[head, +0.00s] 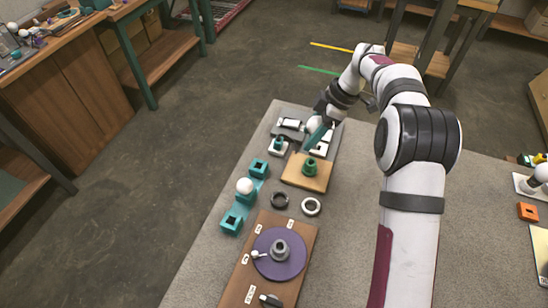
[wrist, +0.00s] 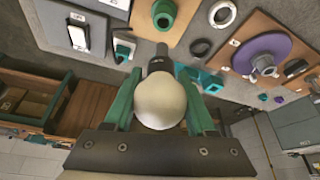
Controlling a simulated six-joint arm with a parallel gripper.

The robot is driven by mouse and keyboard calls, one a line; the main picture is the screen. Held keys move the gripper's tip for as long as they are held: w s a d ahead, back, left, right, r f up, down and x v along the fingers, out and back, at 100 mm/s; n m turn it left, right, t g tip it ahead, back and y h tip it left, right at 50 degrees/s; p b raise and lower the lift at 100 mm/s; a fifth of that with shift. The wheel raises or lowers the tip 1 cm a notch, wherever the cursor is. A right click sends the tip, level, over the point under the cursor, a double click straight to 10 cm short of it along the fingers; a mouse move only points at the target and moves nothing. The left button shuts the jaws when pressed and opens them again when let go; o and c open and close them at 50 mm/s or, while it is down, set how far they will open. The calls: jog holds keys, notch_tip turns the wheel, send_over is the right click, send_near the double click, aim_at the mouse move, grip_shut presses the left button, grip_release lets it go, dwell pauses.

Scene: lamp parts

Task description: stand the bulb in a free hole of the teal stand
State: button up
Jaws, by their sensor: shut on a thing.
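My gripper (head: 312,142) is above the far part of the table. In the wrist view its two green fingers (wrist: 162,88) are shut on a white round bulb (wrist: 160,103), with the bulb's dark base pointing away from the wrist. The held bulb also shows partly in the head view (head: 313,123). The teal stand (head: 236,212) is on the table, left of and nearer than the gripper. A second white bulb (head: 245,186) is in its middle; the square holes at its two ends look empty. In the wrist view the stand (wrist: 207,82) is partly hidden by the right finger.
A wooden board with a green socket (head: 309,167) is close to the gripper. Dark and white rings (head: 311,206) lie right of the stand. A brown board with a purple disc (head: 279,252) is nearer. A small white block with a teal piece (head: 278,147) is beyond the stand.

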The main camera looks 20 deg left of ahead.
dwell(0.3)
jog(key=s+a+f+m+t, duration=0.1)
jog(key=s+a+f+m, duration=0.15)
jog(key=a, duration=0.45)
jog(key=s+a+f+m+t, duration=0.1)
jog(key=a+m, duration=0.2)
jog(key=a, duration=0.3)
send_over(255, 164)
jog(key=shift+f, duration=2.3)
jog(key=shift+f, duration=1.25)
jog(key=shift+f, duration=0.25)
jog(key=o, duration=1.2)
